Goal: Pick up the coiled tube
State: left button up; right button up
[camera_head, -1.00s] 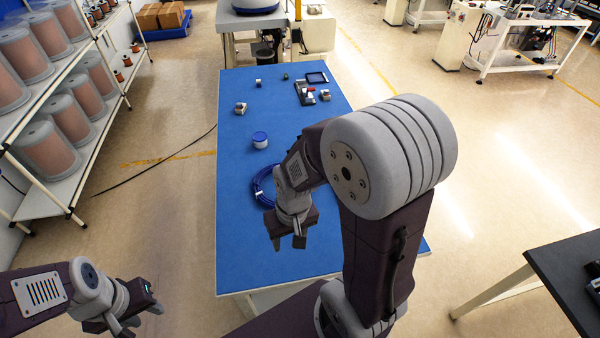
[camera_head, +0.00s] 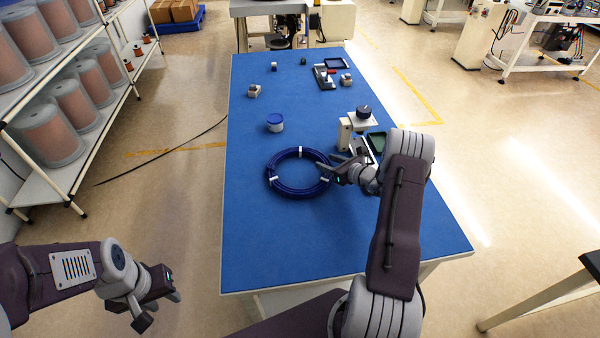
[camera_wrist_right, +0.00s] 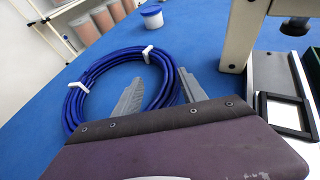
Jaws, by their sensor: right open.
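The coiled tube (camera_head: 272,166) is a dark blue ring with white ties, lying flat on the blue table in the head view. It also shows in the right wrist view (camera_wrist_right: 88,75). My right gripper (camera_head: 338,168) is at the coil's right side. In the right wrist view its two open fingers (camera_wrist_right: 160,85) are apart, with part of the coil's near right side appearing between them. I cannot tell whether they touch it. My left gripper (camera_head: 160,303) is off the table at the lower left, away from the coil, its fingers spread and empty.
A microscope-like device (camera_head: 345,133) stands on the blue table (camera_head: 300,240) just right of the coil. A white jar with a blue lid (camera_head: 275,123) is behind the coil. Small parts and a dark tray (camera_head: 335,63) lie farther back. The table front is clear.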

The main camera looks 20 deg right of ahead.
aim_at(319, 158)
jog(key=x, duration=0.6)
jog(key=shift+w+f, duration=0.1)
jog(key=shift+w, duration=0.2)
grip_shut()
